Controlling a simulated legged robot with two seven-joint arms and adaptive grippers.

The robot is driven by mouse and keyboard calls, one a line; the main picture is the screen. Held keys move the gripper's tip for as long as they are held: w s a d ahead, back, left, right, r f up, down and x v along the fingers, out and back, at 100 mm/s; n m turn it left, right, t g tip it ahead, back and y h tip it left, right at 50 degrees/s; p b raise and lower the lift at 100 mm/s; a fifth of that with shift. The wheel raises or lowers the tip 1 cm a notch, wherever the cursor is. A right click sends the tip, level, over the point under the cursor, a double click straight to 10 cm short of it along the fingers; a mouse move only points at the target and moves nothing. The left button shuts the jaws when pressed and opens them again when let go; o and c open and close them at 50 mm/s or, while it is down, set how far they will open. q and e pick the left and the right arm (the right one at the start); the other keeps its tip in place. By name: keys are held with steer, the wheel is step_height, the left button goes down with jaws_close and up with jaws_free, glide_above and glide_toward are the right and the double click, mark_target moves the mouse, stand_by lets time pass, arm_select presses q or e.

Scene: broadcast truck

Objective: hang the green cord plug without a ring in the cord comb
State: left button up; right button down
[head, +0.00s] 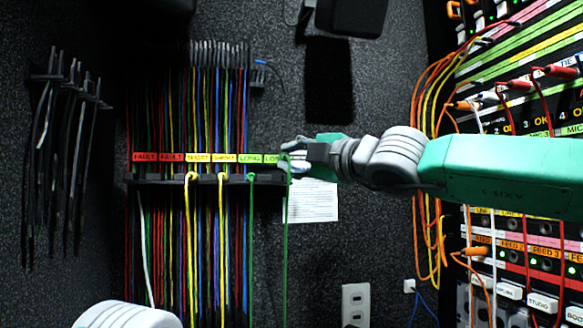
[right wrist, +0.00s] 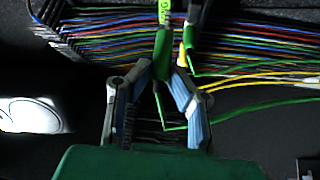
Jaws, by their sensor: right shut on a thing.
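The cord comb (head: 155,180) is a dark bar with red, yellow and green labels along its top. My right gripper (head: 290,161) is at its right end, by the last green LONG label (head: 271,159). In the right wrist view, the right gripper (right wrist: 160,92) is shut on a green cord plug (right wrist: 162,50) between its fingers. The plug's green cord (head: 286,230) hangs straight down in the head view. I cannot tell whether the plug rests in a slot, or whether it has a ring. Another green cord (head: 251,215) hangs from the comb just left. My left gripper is out of view.
Yellow cords (head: 190,240) hang from the comb's middle slots. Many coloured cords run behind it. A paper sheet (head: 315,202) is on the wall beside the gripper. A patch panel (head: 535,235) with orange and red cords stands at right.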

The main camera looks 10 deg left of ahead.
steer(key=shift+w, duration=0.1)
steer(key=shift+a+f, duration=0.1)
steer(key=shift+b, duration=0.35)
steer(key=shift+w+a+p, duration=0.2)
steer(key=shift+w+p, duration=0.1)
steer(key=shift+p, duration=0.4)
steer(key=w+p, duration=0.1)
steer(key=p, duration=0.1)
steer(key=w+a+p, duration=0.1)
steer(key=w+p, duration=0.1)
steer(key=shift+w+a+p, duration=0.15)
steer(key=shift+w+p, duration=0.05)
steer(key=shift+p, duration=0.15)
steer(key=w+f+p, duration=0.1)
steer(key=w+a+f+p, duration=0.1)
steer(key=w+f+p, duration=0.1)
steer(key=shift+a, duration=0.15)
